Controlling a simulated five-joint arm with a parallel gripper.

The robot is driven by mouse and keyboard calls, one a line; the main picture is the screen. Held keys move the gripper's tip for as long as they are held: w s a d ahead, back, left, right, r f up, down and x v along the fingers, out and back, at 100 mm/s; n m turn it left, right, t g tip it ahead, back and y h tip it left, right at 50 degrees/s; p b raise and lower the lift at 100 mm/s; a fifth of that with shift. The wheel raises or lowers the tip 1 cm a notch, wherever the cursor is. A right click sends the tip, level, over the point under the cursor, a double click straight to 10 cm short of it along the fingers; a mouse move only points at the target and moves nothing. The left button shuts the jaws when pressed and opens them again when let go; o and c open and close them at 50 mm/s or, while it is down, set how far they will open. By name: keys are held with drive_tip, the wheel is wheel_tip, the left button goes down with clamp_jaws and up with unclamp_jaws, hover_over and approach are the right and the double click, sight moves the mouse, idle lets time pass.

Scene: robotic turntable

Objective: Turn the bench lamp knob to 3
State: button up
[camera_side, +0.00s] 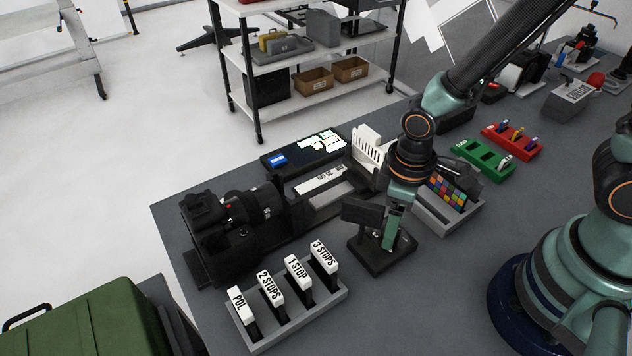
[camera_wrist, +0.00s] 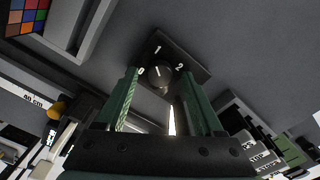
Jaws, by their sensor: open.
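The bench lamp (camera_side: 366,211) has a dark head and a square black base (camera_side: 367,259); it stands near the middle of the bench in the side view. In the wrist view its round dark knob (camera_wrist: 159,75) shows on the base (camera_wrist: 182,52), with the labels 0, 1 and 2 around it. A short pale mark on the knob seems to point toward 1. No 3 is visible; the lower right of the dial is hidden. My gripper (camera_wrist: 160,83) is open, its green fingers on either side of the knob; contact is unclear. In the side view my gripper (camera_side: 391,240) reaches down over the base.
A grey rack of labelled filters (camera_side: 297,322) stands in front left of the lamp. A black camera (camera_side: 232,222) is at left. A colour chart in a grey holder (camera_side: 452,195) is close on the right, with green (camera_side: 484,157) and red trays beyond.

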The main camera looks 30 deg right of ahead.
wheel_tip(320, 180, up, 12)
drive_tip(key=shift+f, duration=0.25)
idle(0.5)
wheel_tip(320, 180, down, 12)
drive_tip(key=n, duration=1.7)
drive_tip(key=shift+a+f, duration=0.1)
clamp_jaws()
